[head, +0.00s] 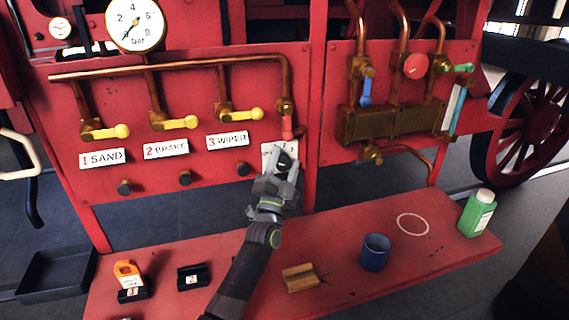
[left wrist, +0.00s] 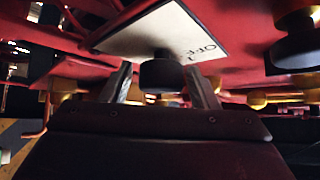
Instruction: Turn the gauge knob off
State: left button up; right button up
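The gauge knob is a small black knob (left wrist: 161,74) on a white plate (left wrist: 165,32) with the letters OFF partly readable, in the left wrist view. In the head view the plate (head: 266,149) is on the red panel below the red-handled valve, and my gripper partly covers the knob. My left gripper (head: 281,170) is at the plate. In the left wrist view its two fingers (left wrist: 162,82) are open, one on each side of the knob, with a gap on both sides. My right gripper is not in view.
Other black knobs (head: 184,178) and yellow-handled valves (head: 178,123) line the panel to the left. Copper pipes and a brass block (head: 385,124) are to the right. A red bench below holds a blue mug (head: 375,253), a green bottle (head: 477,213) and a wooden block (head: 300,278).

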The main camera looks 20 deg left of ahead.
pick_arm(q)
jog(key=shift+o, duration=0.2)
jog(key=b+v, duration=0.5)
jog(key=v, duration=1.2)
jog(key=shift+s, duration=0.2)
